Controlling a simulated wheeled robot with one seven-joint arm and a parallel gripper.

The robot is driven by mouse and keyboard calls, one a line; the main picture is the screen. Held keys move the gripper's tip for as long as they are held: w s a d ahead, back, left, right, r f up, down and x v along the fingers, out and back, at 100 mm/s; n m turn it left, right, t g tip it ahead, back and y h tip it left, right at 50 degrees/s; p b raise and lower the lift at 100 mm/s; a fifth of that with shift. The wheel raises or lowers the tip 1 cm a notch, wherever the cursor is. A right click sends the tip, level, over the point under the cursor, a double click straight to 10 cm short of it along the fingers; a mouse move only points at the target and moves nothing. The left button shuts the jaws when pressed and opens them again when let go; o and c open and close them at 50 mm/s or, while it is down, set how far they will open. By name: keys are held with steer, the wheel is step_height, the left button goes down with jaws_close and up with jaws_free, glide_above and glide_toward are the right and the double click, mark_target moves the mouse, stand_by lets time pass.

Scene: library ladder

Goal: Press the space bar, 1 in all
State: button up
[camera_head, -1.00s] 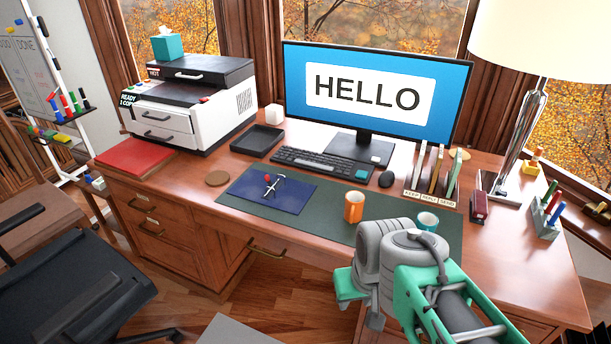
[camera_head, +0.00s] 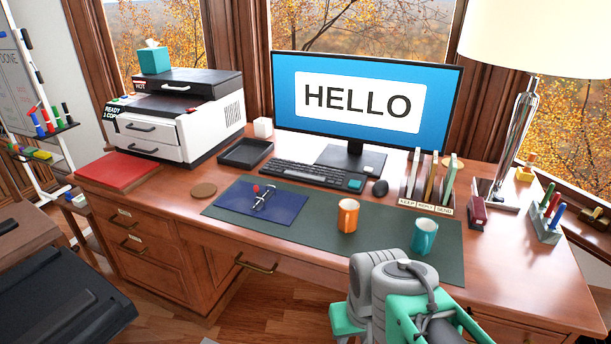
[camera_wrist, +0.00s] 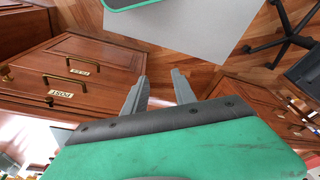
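The black keyboard (camera_head: 306,173) lies on the desk in front of the monitor (camera_head: 364,98), which reads HELLO. Its space bar is too small to make out. In the head view my arm is at the lower right, in front of the desk's front edge, and my gripper's fingers are out of that view. In the wrist view my gripper (camera_wrist: 161,88) shows two grey fingers apart with nothing between them. Floor and drawer fronts show beyond the fingers, and the keyboard is not in that view.
An orange mug (camera_head: 347,216) and a teal mug (camera_head: 424,236) stand on the green desk mat (camera_head: 385,252). A black mouse (camera_head: 380,188) and a file holder (camera_head: 427,205) are right of the keyboard. A printer (camera_head: 180,115) stands left.

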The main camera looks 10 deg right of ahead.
jaws_close()
stand_by(1.4)
